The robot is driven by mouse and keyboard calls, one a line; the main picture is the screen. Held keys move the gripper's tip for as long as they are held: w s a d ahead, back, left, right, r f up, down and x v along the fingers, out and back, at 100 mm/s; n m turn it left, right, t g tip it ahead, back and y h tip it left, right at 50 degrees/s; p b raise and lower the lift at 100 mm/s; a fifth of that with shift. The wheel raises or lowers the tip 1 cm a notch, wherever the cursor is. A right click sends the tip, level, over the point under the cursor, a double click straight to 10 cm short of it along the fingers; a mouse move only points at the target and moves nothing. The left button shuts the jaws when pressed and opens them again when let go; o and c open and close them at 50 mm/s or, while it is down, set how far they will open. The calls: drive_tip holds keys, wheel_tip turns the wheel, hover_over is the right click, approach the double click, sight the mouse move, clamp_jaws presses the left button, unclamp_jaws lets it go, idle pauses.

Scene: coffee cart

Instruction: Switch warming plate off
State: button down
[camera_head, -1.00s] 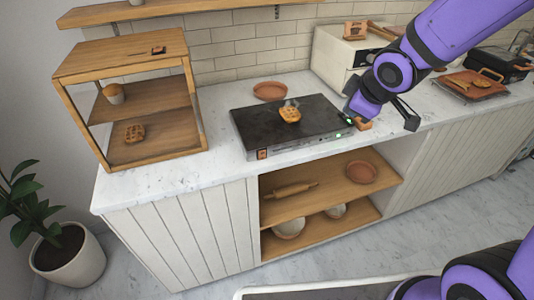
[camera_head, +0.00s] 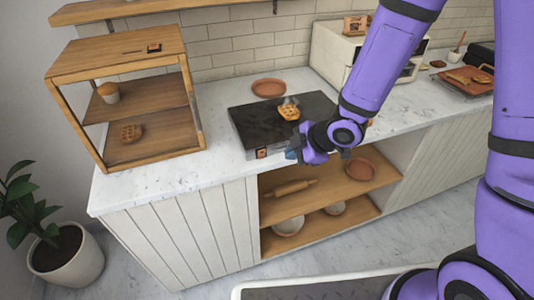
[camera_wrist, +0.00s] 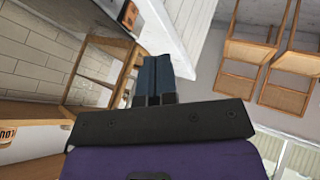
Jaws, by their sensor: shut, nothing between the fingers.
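The warming plate (camera_head: 250,118) is a flat black slab on the white counter, with a small orange label at the left end of its front. A steaming waffle (camera_head: 289,112) lies on it. My gripper (camera_head: 291,154) is shut and empty, just in front of the plate's front edge, a little right of the label. I cannot tell whether it touches the plate. My forearm and wrist hide the right part of the plate's front, so no lights or switch show there. In the wrist view the shut fingers (camera_wrist: 155,75) point ahead with nothing between them.
A wooden display case (camera_head: 115,60) with pastries stands to the left. A terracotta plate (camera_head: 268,88) lies behind the warming plate. A white oven (camera_head: 336,50) stands to the back right. Below the counter is an open shelf (camera_head: 310,188) with a rolling pin and bowls.

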sight(260, 153)
drive_tip(key=shift+f, duration=0.1)
drive_tip(key=x, duration=1)
drive_tip(key=shift+w, duration=0.1)
drive_tip(key=shift+w+a+r, duration=0.15)
drive_tip(key=shift+w, duration=0.45)
drive_tip(key=shift+w+a+r, duration=0.1)
drive_tip(key=shift+w+r, duration=0.05)
drive_tip(key=shift+w, duration=0.45)
drive_tip(key=shift+w+a, duration=0.25)
drive_tip(key=shift+w, duration=0.4)
drive_tip(key=shift+r, duration=0.1)
drive_tip(key=shift+w, duration=0.25)
drive_tip(key=shift+a+r, duration=0.1)
drive_tip(key=shift+r, duration=0.05)
drive_tip(key=shift+r, duration=0.7)
